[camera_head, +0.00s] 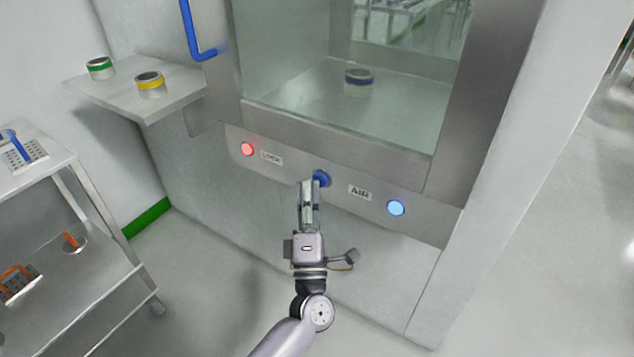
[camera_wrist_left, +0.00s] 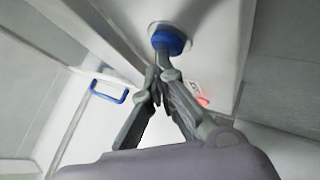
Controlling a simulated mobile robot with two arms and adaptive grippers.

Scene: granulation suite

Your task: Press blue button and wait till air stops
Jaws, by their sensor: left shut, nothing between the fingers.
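The blue button (camera_head: 321,178) sits on the metal panel below the pass-through window, between the LOCK and AIR labels. In the left wrist view the blue button (camera_wrist_left: 169,39) is a blue knob straight ahead of the fingers. My left gripper (camera_head: 309,184) is shut and empty, its tips at the button. It also shows in the left wrist view (camera_wrist_left: 160,70), with the tips touching or very close to the button; I cannot tell which. A blue light (camera_head: 396,208) glows by the AIR label (camera_head: 360,192). A red light (camera_head: 247,149) glows by the LOCK label (camera_head: 271,158).
A jar with a blue band (camera_head: 359,82) stands inside the chamber behind the glass. A wall shelf (camera_head: 180,101) holds a green-banded jar (camera_head: 100,68) and a yellow-banded jar (camera_head: 150,85). A blue handle (camera_head: 191,30) is at upper left. A metal cart (camera_head: 88,205) stands at left.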

